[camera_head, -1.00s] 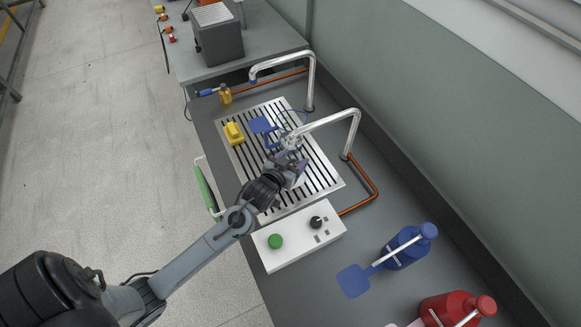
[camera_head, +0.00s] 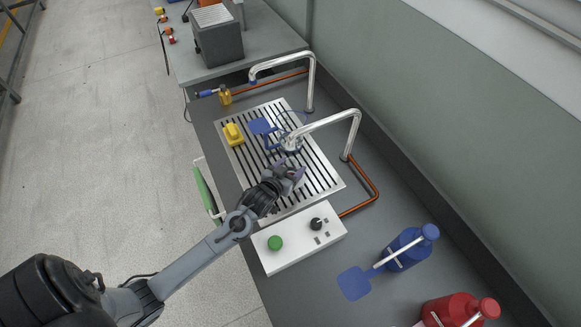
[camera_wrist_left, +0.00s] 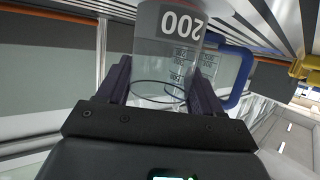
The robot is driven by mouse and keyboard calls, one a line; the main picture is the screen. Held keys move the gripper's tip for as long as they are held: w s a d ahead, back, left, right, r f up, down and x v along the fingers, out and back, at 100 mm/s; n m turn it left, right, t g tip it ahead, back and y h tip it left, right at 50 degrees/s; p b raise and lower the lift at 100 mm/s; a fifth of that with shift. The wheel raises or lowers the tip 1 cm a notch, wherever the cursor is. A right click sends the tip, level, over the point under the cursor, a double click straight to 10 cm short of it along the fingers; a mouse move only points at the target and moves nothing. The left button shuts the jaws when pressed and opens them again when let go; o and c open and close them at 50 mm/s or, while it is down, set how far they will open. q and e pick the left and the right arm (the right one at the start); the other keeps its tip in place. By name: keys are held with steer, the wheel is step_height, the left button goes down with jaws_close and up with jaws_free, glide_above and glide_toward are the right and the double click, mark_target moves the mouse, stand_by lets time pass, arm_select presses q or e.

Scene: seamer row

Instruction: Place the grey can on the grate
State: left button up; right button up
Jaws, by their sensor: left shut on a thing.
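My left gripper (camera_head: 288,172) is over the slotted metal grate (camera_head: 325,182), near the end of the closer bent pipe. In the left wrist view its two dark purple fingers (camera_wrist_left: 158,92) are shut on a greyish, see-through can (camera_wrist_left: 160,68). The can has a grey patch with an upside-down 200 and fine scale marks. From the head it is hard to make out beyond the fingers, beneath the pipe end, and I cannot tell whether it touches the grate. My right gripper is not in view.
On the grate are a yellow block (camera_head: 233,134) and a blue paddle-like tool (camera_head: 262,125). A white control box (camera_head: 298,238) stands in front, with blue (camera_head: 408,248) and red (camera_head: 460,310) bottles to the right.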

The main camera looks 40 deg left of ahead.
arm_select(q)
steer(key=o, duration=1.1)
steer(key=shift+s+r, duration=0.1)
steer(key=shift+r, duration=0.1)
steer(key=shift+s+d+r, duration=0.1)
steer(key=shift+s, duration=0.2)
steer(key=shift+p+v, duration=0.8)
steer(key=shift+v, duration=4.8)
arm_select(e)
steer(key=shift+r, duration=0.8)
arm_select(q)
steer(key=shift+w, duration=0.1)
